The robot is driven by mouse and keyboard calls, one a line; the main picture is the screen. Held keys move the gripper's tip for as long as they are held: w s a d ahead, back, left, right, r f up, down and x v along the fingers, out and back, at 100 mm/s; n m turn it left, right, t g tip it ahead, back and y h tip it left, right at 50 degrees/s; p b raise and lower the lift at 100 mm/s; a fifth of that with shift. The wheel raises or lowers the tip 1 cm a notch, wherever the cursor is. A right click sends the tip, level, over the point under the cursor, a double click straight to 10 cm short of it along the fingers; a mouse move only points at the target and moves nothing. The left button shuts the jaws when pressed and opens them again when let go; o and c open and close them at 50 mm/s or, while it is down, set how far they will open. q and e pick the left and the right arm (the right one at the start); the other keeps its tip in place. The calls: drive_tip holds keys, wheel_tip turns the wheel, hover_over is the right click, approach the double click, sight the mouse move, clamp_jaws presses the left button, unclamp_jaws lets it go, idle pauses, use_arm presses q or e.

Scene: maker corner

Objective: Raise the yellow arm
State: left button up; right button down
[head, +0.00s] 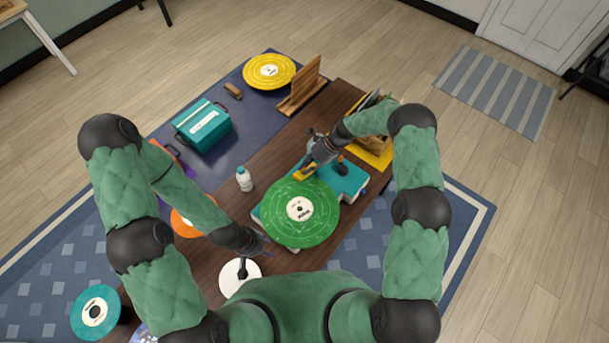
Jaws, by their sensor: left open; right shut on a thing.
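A teal record player (352,180) stands on the brown table with a green record (318,222) on it. The yellow arm (304,173) is at the record's far edge; whether it is lifted off the record cannot be told. My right gripper (309,166) is shut on the yellow arm and hides part of it. My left gripper (264,246) is open and empty, left of the green record and near a white disc (232,277).
A white bottle (244,179) stands left of the record player. A teal case (203,127), a yellow record (269,71), a wooden rack (303,87) and an orange record (187,226) lie around. A wooden crate (370,122) is beyond my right gripper.

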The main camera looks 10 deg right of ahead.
drive_tip(key=shift+w+d+r+g+y+b, duration=0.25)
drive_tip(key=shift+w+d+g+y+b, duration=0.3)
drive_tip(key=shift+b, duration=0.9)
drive_tip(key=shift+w+r+y+b, duration=0.1)
drive_tip(key=shift+r+y+b, duration=0.15)
drive_tip(key=shift+b, duration=0.1)
